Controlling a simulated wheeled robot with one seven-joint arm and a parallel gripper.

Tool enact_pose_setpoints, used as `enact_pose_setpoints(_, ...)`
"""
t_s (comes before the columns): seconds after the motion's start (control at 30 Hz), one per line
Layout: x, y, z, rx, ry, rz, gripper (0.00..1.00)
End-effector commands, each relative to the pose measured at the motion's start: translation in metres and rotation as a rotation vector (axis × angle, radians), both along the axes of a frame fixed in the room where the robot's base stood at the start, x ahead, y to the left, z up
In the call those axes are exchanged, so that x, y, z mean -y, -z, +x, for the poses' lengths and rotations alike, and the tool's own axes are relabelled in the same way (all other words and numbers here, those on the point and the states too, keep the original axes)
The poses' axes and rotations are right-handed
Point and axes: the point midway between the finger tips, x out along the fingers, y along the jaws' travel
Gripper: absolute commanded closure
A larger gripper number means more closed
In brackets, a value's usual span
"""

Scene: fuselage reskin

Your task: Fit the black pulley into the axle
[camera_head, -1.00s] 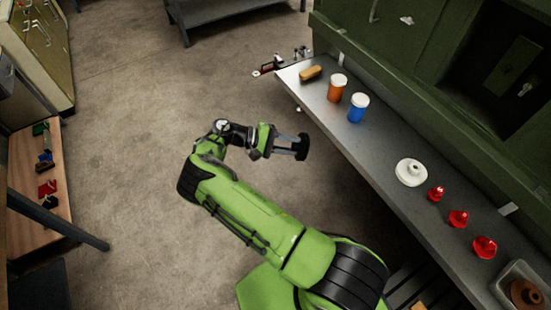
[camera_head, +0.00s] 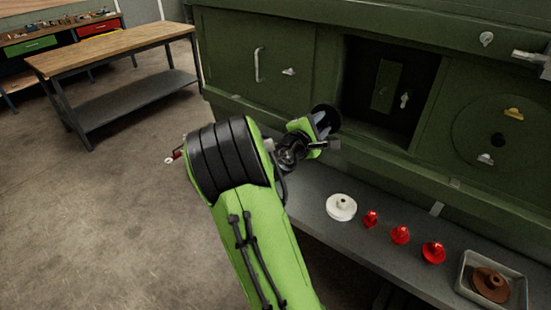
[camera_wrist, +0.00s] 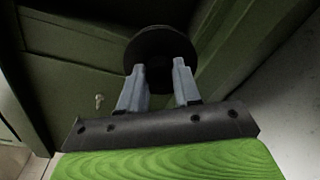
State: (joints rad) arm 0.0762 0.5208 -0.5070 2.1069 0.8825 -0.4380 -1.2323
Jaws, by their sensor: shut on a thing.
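The black pulley (camera_head: 326,117) is a dark round disc held at the end of my arm. My gripper (camera_head: 318,124) is shut on it, in front of the green machine near the left edge of its dark opening. In the wrist view the pulley (camera_wrist: 160,55) shows as a black disc between and beyond the two grey fingertips (camera_wrist: 159,82), which grip its hub. The pulley is clear of the shelf. I cannot make out the axle in either view; it may be hidden or too dark to tell.
The green machine (camera_head: 265,20) has a dark recess (camera_head: 415,60). On its grey shelf (camera_head: 318,205) stand a white pulley (camera_head: 341,207), red parts (camera_head: 400,235) and a metal tray (camera_head: 516,292) with a brown pulley (camera_head: 491,284). A wooden table (camera_head: 110,45) stands left.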

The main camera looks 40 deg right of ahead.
Motion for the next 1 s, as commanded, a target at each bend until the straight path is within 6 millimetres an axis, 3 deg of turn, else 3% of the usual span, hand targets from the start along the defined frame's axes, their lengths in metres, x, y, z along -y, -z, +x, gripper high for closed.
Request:
enact_pose_setpoints(0.03, 0.012, -0.014, -0.022, 0.019, 0.009, -0.014, 0.99)
enact_pose_setpoints(0.1, 0.022, -0.034, -0.047, 0.022, 0.013, -0.035, 0.99)
enact_pose_setpoints(0.2, 0.032, -0.055, -0.076, 0.022, 0.032, -0.06, 0.99)
enact_pose_setpoints(0.3, 0.036, -0.066, -0.091, 0.019, 0.045, -0.074, 0.99)
enact_pose_setpoints(0.73, 0.036, -0.072, -0.098, 0.033, 0.051, -0.077, 0.99)
enact_pose_setpoints(1.0, 0.064, -0.074, -0.094, 0.029, 0.054, -0.078, 0.99)
